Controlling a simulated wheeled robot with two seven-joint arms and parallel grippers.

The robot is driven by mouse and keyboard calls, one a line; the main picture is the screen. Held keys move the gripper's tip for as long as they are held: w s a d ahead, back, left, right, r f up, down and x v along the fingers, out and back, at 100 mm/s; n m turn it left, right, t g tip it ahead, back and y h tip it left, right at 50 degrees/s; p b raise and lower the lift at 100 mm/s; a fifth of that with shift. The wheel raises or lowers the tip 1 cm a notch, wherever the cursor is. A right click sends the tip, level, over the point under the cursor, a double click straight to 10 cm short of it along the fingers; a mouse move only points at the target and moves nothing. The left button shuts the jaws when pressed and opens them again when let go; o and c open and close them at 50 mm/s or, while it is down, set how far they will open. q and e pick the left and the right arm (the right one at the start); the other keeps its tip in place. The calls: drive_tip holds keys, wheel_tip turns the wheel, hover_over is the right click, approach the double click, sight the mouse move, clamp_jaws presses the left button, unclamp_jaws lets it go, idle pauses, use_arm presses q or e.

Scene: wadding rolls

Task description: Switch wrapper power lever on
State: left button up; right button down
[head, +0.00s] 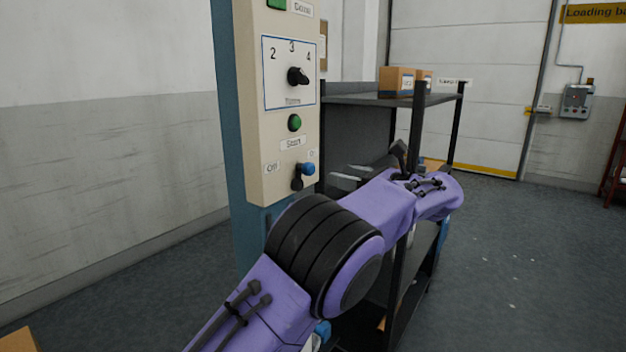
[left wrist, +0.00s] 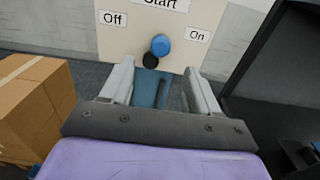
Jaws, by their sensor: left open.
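The wrapper power lever has a blue knob (head: 308,169) and a black pivot (head: 297,183) low on the cream control panel (head: 270,110). The knob sits above and a little right of the pivot, between the Off label (head: 271,168) and the On label (head: 311,155). In the left wrist view the blue knob (left wrist: 160,45) shows just beyond the fingertips, roughly between them. My left gripper (left wrist: 158,68) is open and empty, facing the panel. In the head view my left gripper (head: 335,181) is partly hidden by my purple arm, just right of the lever. My right gripper is not in view.
A green Start button (head: 294,123) and a black dial (head: 298,76) sit above the lever. A dark shelf (head: 350,99) with cardboard boxes (head: 396,82) stands just right of the panel. Another cardboard box (left wrist: 35,105) is left in the wrist view. Floor at the right is open.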

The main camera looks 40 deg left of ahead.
sight(313, 169)
use_arm(q)
drive_tip(key=a, duration=0.3)
drive_tip(key=a+p, duration=0.1)
drive_tip(key=a, duration=0.2)
drive_tip(key=s+a+p, duration=0.1)
drive_tip(key=a, duration=0.2)
drive_tip(key=shift+a, duration=0.7)
drive_tip(key=shift+f, duration=0.1)
